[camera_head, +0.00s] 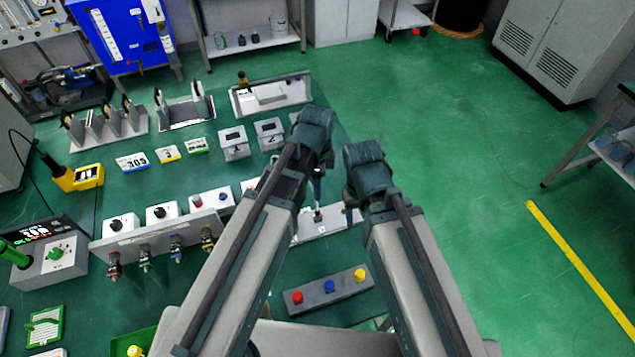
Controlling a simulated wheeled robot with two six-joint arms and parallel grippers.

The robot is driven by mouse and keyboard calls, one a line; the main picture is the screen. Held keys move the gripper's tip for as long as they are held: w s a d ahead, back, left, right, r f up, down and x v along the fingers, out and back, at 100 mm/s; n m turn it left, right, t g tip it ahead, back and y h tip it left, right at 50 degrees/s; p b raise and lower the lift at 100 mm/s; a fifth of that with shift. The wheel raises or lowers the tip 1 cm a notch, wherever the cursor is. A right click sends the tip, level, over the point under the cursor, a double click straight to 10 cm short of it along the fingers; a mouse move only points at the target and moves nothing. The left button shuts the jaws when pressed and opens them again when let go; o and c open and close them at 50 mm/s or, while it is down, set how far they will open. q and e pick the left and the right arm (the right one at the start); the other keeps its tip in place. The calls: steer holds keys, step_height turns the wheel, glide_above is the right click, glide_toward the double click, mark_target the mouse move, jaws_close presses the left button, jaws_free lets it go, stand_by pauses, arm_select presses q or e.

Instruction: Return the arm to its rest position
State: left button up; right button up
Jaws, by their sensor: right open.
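My two arms rise from the bottom edge and lean toward each other over the bench. The left arm ends in a dark joint in the upper middle, and the right arm's dark joint is beside it, slightly lower. A narrow gap separates these joints. My right gripper (351,208) shows only as a small dark part beside the right arm, below its joint. It is open, and I see nothing held in it.
A white plate (335,222) lies between my arms. Green floor (450,130) is clear at right.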

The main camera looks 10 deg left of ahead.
stand_by(0.3)
arm_select(q)
steer(key=s+n+y, duration=0.1)
steer(key=s+n, duration=0.8)
steer(key=n, duration=0.4)
steer(key=shift+s, duration=0.3)
steer(key=shift+s, duration=0.1)
stand_by(0.6)
